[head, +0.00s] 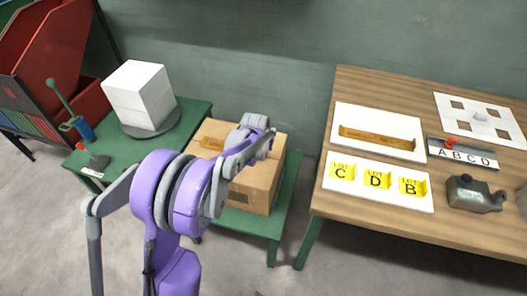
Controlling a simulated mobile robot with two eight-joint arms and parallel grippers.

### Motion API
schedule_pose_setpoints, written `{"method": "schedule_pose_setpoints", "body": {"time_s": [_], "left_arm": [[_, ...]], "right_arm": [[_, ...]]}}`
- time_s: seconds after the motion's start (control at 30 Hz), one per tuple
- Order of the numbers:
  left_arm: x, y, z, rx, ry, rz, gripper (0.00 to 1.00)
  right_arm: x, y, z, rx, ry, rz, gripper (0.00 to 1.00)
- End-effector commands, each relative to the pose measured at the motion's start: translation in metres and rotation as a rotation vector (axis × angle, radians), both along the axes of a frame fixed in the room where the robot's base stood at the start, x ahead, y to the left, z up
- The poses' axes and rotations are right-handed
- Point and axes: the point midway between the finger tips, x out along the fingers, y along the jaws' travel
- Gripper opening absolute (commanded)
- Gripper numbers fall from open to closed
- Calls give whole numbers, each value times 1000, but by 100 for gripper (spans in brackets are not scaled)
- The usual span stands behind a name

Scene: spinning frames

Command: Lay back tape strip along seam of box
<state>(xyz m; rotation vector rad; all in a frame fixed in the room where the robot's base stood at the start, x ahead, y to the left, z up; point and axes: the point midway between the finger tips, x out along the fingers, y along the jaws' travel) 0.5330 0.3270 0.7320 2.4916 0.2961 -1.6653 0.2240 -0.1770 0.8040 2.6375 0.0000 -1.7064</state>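The cardboard box (262,185) sits closed on a low green table in the middle of the head view. A short orange-brown tape strip (211,143) shows on the left part of its top; the rest of the top and the seam are largely hidden behind my arm. My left gripper (264,138) is over the right part of the box top, seen from behind. Its fingertips are not clear, so I cannot tell whether it is open, holds anything or touches the box. My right gripper is not in view.
A wooden table (470,232) at right holds a white board (378,120) with another orange-brown strip, a yellow-label card (345,190), an ABCD holder (462,153) and a dark tape dispenser (473,195).

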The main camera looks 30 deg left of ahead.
Motion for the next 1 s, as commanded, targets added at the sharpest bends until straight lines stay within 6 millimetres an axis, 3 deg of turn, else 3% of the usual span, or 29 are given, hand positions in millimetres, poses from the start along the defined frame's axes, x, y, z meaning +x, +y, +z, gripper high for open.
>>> {"method": "schedule_pose_setpoints", "body": {"time_s": [0.37, 0.4, 0.5, 0.57, 0.83, 1.0], "left_arm": [[0, 0, -6, 0, 0, 0, 0], [0, 0, -5, 0, 0, 0, 11], [0, 0, -5, 0, 0, 0, 29], [0, 0, -5, 0, 0, 0, 36], [0, 0, -4, 0, 0, 0, 36], [-5, -1, 12, 0, 0, 0, 36]], "right_arm": [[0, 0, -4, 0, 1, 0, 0], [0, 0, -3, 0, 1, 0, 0], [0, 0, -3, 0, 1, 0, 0], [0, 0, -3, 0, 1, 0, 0], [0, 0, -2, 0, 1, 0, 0], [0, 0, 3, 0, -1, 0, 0]]}}
